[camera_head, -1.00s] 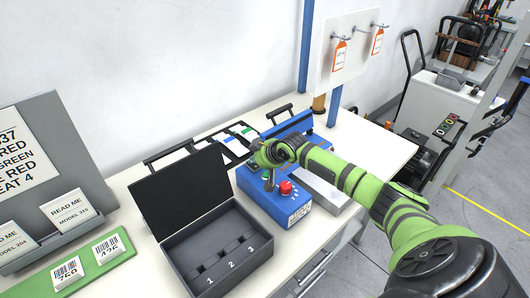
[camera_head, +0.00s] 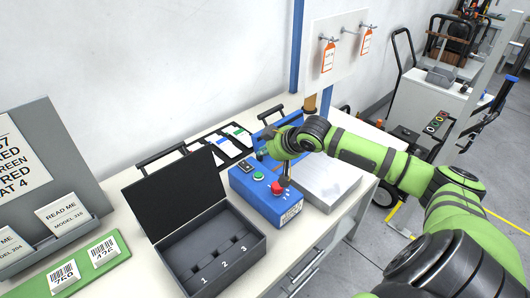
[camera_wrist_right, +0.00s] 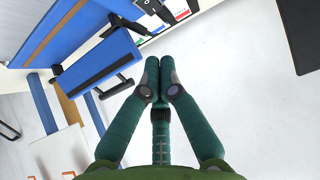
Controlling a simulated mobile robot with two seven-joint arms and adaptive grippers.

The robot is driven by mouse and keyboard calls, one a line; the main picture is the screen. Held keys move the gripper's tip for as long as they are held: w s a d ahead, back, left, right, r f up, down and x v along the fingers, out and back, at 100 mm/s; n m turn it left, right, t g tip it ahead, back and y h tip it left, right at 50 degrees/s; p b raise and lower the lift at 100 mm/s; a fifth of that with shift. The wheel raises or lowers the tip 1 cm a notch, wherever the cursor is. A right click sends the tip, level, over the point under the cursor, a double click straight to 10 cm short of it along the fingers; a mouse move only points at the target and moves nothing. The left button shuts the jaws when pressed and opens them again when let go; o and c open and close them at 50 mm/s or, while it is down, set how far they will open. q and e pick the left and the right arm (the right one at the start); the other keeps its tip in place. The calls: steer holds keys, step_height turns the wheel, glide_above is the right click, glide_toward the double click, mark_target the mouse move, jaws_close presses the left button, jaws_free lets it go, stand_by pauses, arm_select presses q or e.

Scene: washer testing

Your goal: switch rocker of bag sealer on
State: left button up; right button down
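The bag sealer (camera_head: 256,197) is a blue box on the bench with a red knob (camera_head: 277,188), a green button (camera_head: 258,176) and a small black rocker (camera_head: 246,166) on its top. Which way the rocker is tipped is too small to tell. My right gripper (camera_head: 262,155) is above the sealer's back part, just behind and right of the rocker, apparently not touching it. In the right wrist view its two green fingers (camera_wrist_right: 159,66) are together at the tips with nothing between them. Part of a blue body (camera_wrist_right: 98,62) shows at upper left there. My left gripper is not in view.
An open black case (camera_head: 215,250) with numbered slots stands left of the sealer. Behind it lies a black tray (camera_head: 222,146) with coloured cards. A silver plate (camera_head: 328,183) is right of the sealer. A grey sign stand (camera_head: 60,170) is at left.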

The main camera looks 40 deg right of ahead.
steer(key=w+t+b, duration=0.1)
steer(key=b, duration=0.2)
steer(key=shift+r+b, duration=0.3)
steer(key=shift+r, duration=0.05)
stand_by(0.3)
steer(key=p, duration=0.2)
glide_above(245, 165)
steer(key=f, duration=0.5)
steer(key=shift+s+f, duration=0.3)
steer(key=shift+s, duration=0.1)
steer(key=f, duration=0.2)
steer(key=shift+w+a+f+p, duration=0.1)
steer(key=shift+w+f+p, duration=0.15)
steer(key=shift+f+p, duration=0.05)
steer(key=shift+w+f, duration=0.1)
steer(key=shift+f, duration=0.75)
